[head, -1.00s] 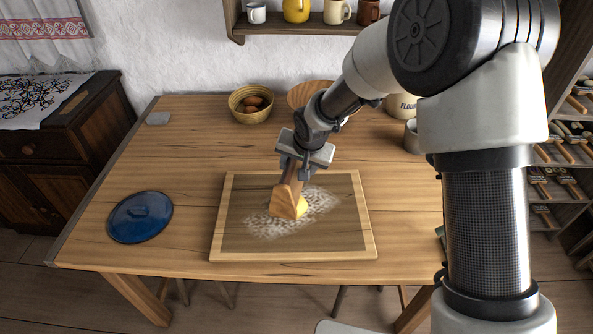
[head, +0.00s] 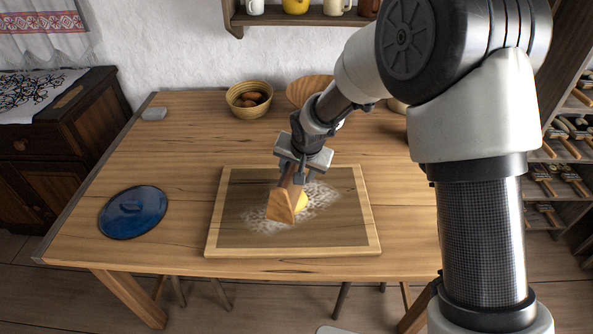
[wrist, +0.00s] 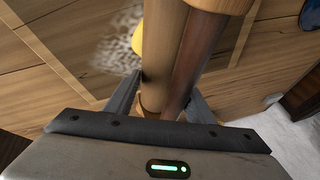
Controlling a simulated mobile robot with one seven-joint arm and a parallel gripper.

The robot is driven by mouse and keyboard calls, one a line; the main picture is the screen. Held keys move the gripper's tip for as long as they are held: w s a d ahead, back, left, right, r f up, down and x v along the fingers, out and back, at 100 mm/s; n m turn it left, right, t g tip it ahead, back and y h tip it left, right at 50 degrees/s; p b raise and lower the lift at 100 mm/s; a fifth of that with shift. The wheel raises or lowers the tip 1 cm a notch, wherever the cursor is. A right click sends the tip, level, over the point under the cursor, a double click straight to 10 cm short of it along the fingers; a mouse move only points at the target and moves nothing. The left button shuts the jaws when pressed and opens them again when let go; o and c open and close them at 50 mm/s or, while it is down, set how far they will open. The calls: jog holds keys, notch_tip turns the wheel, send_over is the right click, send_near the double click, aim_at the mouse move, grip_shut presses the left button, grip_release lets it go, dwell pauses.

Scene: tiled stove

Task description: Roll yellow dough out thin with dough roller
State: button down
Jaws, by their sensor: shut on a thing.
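The yellow dough (head: 301,202) lies on the floured middle of the wood-framed board (head: 345,240) on the table. It is partly hidden behind the wooden dough roller (head: 283,204). My gripper (head: 298,169) is shut on the roller above the board. In the wrist view the roller (wrist: 165,40) runs away from between my fingers (wrist: 160,100), with a darker brown wooden part beside a lighter one. A sliver of the dough (wrist: 138,38) shows at the roller's left edge. I cannot tell whether roller and dough touch.
A blue lid (head: 133,212) lies left of the board. A basket with brown eggs or rolls (head: 249,99) stands at the back, and a small grey block (head: 154,114) at the back left. The table between lid and basket is clear. A shelf of tools (head: 565,150) stands at the right.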

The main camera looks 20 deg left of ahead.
jog(key=shift+f+b, duration=0.55)
jog(key=shift+b, duration=0.15)
dwell(0.4)
jog(key=shift+d+f, duration=0.1)
jog(key=shift+d, duration=0.75)
jog(key=shift+a, duration=0.1)
jog(key=shift+s+a+b, duration=0.1)
jog(key=shift+a+b, duration=0.75)
jog(key=shift+a, duration=0.7)
